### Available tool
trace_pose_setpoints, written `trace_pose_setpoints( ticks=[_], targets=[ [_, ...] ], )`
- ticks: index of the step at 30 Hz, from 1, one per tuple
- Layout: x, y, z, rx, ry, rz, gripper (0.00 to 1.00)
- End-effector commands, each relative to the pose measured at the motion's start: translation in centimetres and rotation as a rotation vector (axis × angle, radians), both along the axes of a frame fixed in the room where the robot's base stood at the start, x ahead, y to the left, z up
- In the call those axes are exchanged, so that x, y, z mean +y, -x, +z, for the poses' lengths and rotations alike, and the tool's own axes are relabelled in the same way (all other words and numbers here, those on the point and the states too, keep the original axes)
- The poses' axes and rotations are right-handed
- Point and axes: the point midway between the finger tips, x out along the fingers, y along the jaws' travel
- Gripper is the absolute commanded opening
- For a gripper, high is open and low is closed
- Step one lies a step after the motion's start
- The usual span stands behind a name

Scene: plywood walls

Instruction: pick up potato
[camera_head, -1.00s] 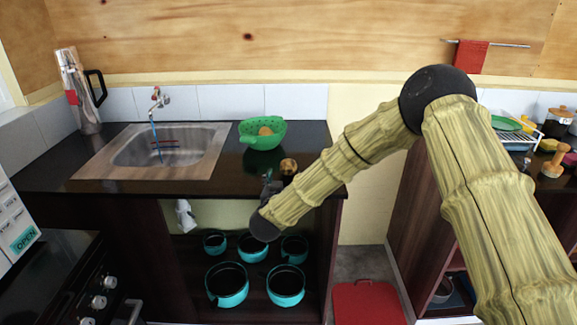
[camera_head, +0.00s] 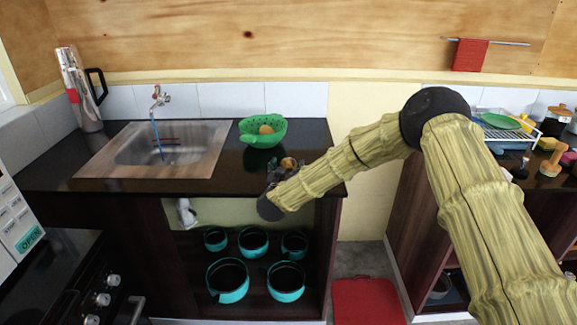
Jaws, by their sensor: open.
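A brown potato (camera_head: 289,162) lies on the dark countertop (camera_head: 225,183) near its front right part, partly hidden by my gripper. My gripper (camera_head: 284,168) is open and right at the potato, at the counter's front edge. I cannot tell whether the fingers touch it or stand around it. Another round, tan-orange item (camera_head: 266,129) lies in a green colander (camera_head: 262,141) behind the potato.
A metal sink (camera_head: 160,148) with a faucet (camera_head: 160,96) is to the left. A silver flask (camera_head: 80,90) stands in the left corner. Teal pots (camera_head: 228,280) sit on the shelf below. A red bin (camera_head: 367,302) stands on the floor at right.

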Motion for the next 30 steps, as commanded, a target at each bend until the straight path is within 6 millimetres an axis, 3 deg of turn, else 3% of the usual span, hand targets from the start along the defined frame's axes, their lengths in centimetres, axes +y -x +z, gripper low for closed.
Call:
trace_pose_setpoints(
  ticks=[1, 9, 24, 30],
  targets=[
    [0.0, 0.0, 0.0, 0.0, 0.0, 0.0, 0.74],
    [0.0, 0.0, 0.0, 0.0, 0.0, 0.0, 0.27],
    [0.0, 0.0, 0.5, -0.002, 0.001, -0.001, 0.27],
    [0.8, 3.4, 0.5, 0.0, 0.002, 0.003, 0.27]
  ],
)
